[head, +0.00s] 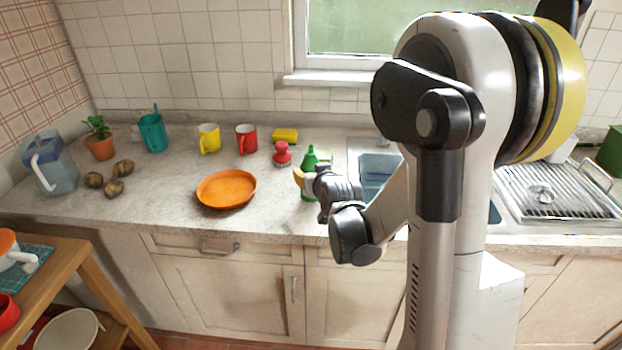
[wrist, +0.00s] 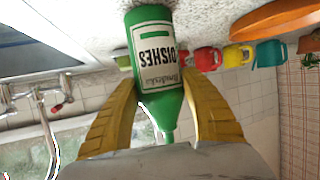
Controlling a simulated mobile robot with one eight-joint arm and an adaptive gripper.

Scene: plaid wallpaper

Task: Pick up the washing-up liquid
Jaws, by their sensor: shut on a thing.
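The washing-up liquid is a green bottle (head: 311,159) with a white label reading "DISHES". It is upright at the counter, left of the sink, partly hidden behind my gripper in the head view. In the wrist view, which is upside down, the bottle (wrist: 150,75) lies between the two yellow fingers. My gripper (wrist: 160,92) is shut on it, one finger on each side. My gripper (head: 307,181) also shows in the head view, reaching the bottle from the front right. The base is at or very near the counter surface; I cannot tell if they touch.
An orange plate (head: 226,189) lies left of the bottle on the counter (head: 150,205). A red scrubbing brush (head: 282,154), a yellow sponge (head: 285,135), a red mug (head: 246,139) and a yellow mug (head: 208,138) stand behind. The sink (head: 378,170) is on the right.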

